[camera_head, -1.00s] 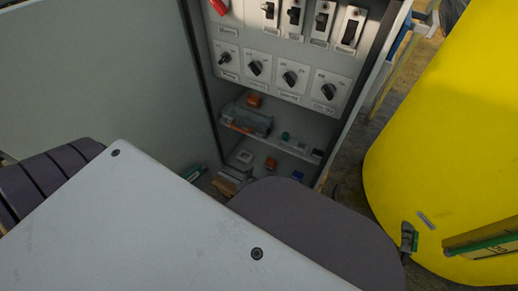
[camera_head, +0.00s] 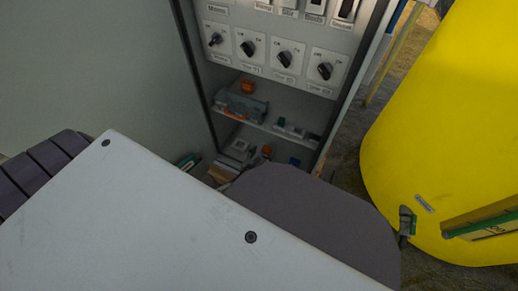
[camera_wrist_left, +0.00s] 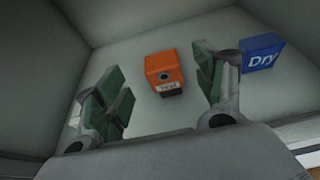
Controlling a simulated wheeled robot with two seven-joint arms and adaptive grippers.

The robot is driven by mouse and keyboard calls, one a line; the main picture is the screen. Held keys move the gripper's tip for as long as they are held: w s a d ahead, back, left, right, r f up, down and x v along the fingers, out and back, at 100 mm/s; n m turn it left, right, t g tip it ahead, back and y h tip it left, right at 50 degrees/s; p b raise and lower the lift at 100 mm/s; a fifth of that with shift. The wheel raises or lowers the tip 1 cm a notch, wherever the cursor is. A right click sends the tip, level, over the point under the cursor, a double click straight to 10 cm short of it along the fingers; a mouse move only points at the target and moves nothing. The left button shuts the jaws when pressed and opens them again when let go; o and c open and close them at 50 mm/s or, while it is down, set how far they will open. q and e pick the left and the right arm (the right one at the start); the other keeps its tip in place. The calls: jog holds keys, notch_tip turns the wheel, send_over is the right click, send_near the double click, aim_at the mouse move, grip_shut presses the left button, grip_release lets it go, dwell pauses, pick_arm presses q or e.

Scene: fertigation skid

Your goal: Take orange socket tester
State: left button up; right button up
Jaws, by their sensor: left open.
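In the head view the tester (camera_head: 266,150) shows small and partly covered on the cabinet's lower level. There my own arm hides the left gripper. My right gripper is not in view.
The shelf above (camera_head: 268,127) holds another orange item (camera_head: 246,87) and a grey-orange device (camera_head: 240,105). Cabinet walls enclose the space. A yellow tank (camera_head: 440,130) stands outside at right.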

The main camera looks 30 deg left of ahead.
aim_at(267, 149)
pick_arm(q)
jog(key=shift+b+x, duration=1.2)
jog(key=shift+x, duration=1.9)
jog(key=shift+c, duration=0.3)
jog(key=c, duration=1.1)
jog(key=shift+r+p, duration=0.5)
jog(key=shift+r+p, duration=0.8)
jog(key=shift+r+p, duration=0.3)
